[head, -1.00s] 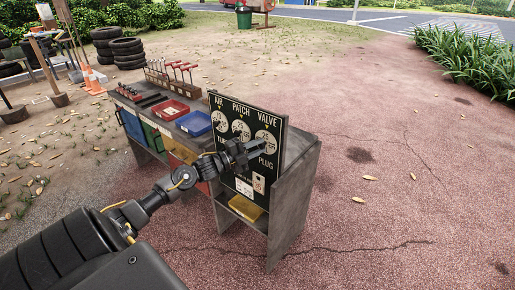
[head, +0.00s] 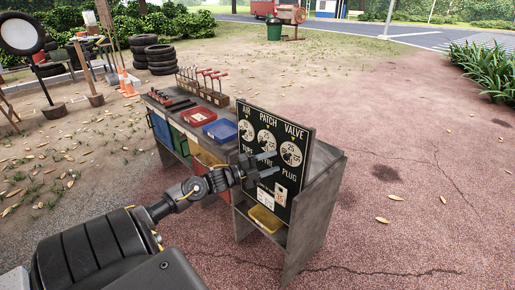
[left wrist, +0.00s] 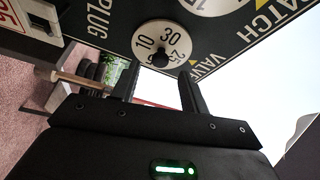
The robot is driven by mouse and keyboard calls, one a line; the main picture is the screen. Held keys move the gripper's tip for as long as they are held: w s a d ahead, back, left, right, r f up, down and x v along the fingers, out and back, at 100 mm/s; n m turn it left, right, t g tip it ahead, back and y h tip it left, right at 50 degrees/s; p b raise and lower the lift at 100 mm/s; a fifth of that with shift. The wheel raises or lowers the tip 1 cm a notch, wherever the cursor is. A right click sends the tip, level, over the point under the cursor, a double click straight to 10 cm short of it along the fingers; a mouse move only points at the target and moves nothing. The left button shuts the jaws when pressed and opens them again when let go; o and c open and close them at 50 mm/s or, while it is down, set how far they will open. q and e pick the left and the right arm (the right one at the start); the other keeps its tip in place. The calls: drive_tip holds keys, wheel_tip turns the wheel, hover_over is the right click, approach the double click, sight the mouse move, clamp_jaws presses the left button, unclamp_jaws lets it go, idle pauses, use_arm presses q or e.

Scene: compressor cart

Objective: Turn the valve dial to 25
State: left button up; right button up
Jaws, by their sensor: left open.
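The valve dial (head: 291,153) is the white round dial under VALVE, at the right end of the black panel (head: 282,211). A yellow mark sits at its rim by the label. The dial also shows in the left wrist view (left wrist: 172,40), turned sideways, with 10 and 30 readable and a numeral like 25 near the yellow mark. A dark knob stands on it. My left gripper (head: 267,164) is open and empty, to the lower left of the dial in the head view. In the wrist view its fingers (left wrist: 158,82) point at the dial, apart from it. My right gripper is out of view.
AIR (head: 246,131) and PATCH (head: 267,141) dials sit left of the valve dial. A red tray (head: 198,116), a blue tray (head: 220,130) and a tool rack (head: 207,92) stand on the cart behind. A yellow tray (head: 265,219) lies on the shelf below. Ground right of the cart is clear.

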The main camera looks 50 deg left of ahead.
use_arm(q)
drive_tip(key=v, duration=0.6)
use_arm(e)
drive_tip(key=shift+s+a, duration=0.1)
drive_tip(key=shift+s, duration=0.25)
use_arm(q)
drive_tip(key=shift+s, duration=0.15)
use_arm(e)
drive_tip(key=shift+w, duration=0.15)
